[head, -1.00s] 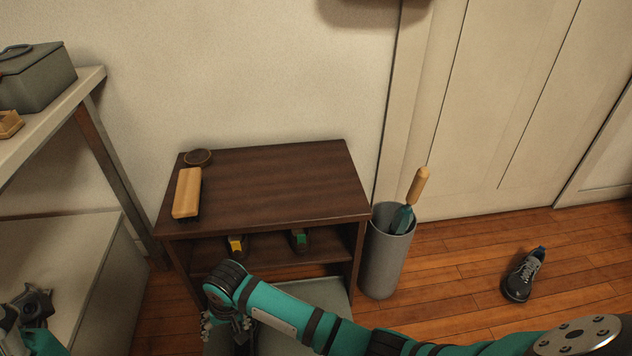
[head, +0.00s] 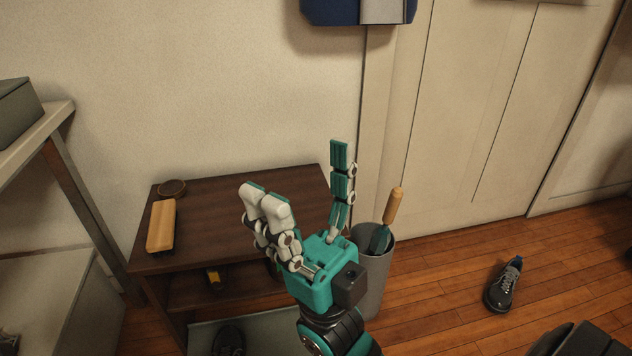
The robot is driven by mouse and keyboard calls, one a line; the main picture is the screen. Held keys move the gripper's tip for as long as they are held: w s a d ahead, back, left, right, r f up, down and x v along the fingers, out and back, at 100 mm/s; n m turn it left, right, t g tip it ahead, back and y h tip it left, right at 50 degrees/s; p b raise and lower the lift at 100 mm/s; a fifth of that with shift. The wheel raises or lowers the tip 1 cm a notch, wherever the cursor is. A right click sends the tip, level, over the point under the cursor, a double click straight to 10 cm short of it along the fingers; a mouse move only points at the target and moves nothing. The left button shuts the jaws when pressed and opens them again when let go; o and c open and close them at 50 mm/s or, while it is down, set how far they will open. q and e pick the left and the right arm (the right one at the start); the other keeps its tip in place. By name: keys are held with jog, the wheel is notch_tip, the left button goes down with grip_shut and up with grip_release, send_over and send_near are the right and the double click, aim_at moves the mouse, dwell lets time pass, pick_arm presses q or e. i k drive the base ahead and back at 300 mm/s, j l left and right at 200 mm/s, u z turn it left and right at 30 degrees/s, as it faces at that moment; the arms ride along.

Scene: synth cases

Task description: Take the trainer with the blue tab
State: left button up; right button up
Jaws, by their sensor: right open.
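The trainer with the blue tab (head: 503,287) is a dark grey shoe with pale laces. It stands on the wooden floor at the right, with its blue tab at the far end. My right gripper (head: 302,178) is open and empty, fingers up, in front of the brown shelf unit's right side. It is well to the left of the trainer and apart from it.
The shelf unit (head: 225,215) bears a wooden brush (head: 161,226) and a round tin (head: 172,187). A yellow-tabbed shoe (head: 213,278) is inside; another dark shoe (head: 228,340) is below. A grey bin (head: 375,270) holds a wooden-handled tool. Floor around the trainer is clear.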

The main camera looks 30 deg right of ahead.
aim_at(496, 296)
jog(key=z, duration=2.4)
jog(key=i+l+u, duration=0.1)
jog(key=l, duration=0.35)
jog(key=i+l+u, duration=0.1)
jog(key=l, duration=0.35)
jog(key=i+l+u, duration=0.15)
jog(key=l, duration=0.3)
jog(key=i+l+u, duration=0.25)
jog(key=i, duration=0.2)
jog(key=i+l+u, duration=0.4)
jog(key=i+u, duration=0.15)
jog(key=i, duration=0.7)
